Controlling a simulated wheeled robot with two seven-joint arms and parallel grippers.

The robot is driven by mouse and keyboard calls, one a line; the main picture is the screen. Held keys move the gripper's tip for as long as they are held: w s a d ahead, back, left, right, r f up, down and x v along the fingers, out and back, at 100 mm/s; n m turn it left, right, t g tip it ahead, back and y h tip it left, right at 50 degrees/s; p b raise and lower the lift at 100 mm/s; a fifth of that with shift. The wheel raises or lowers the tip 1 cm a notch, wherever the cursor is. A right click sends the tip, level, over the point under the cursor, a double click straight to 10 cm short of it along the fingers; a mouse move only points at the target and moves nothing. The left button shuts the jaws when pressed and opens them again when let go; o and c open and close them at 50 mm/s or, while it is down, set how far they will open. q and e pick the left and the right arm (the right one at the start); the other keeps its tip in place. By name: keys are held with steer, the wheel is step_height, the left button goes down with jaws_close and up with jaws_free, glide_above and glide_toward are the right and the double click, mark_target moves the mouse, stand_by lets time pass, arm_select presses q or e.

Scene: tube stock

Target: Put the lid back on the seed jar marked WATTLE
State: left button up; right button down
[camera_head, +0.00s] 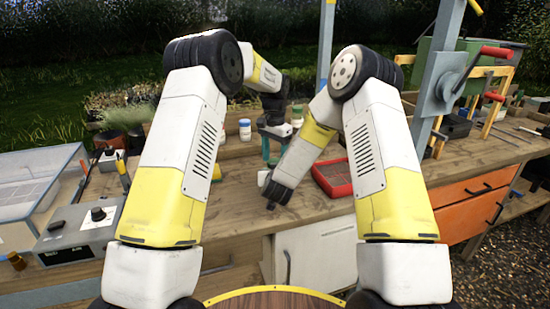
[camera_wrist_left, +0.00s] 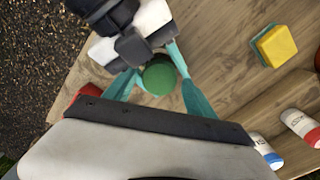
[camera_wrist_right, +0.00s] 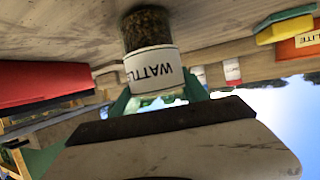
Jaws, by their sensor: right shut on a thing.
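The jar marked WATTLE (camera_wrist_right: 152,70) has a white label and dark seeds showing through its glass. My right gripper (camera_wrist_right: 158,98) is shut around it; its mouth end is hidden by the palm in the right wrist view. A round green lid (camera_wrist_left: 159,76) shows from above in the left wrist view, between the teal fingers of my left gripper (camera_wrist_left: 157,68). I cannot tell whether those fingers press on the lid or whether it rests on the jar. In the head view my left gripper (camera_head: 276,148) points down close above my right wrist (camera_head: 276,192).
A red tray (camera_head: 333,178) lies to the right on the wooden bench (camera_head: 230,210). White-labelled jars (camera_head: 245,129) stand behind. A grey device (camera_head: 80,230) and a clear bin (camera_head: 40,190) are at the left. A yellow and teal sponge-like block (camera_wrist_left: 275,45) lies on the bench.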

arm_select(q)
steer(key=shift+r, duration=2.3)
steer(key=shift+c, duration=0.4)
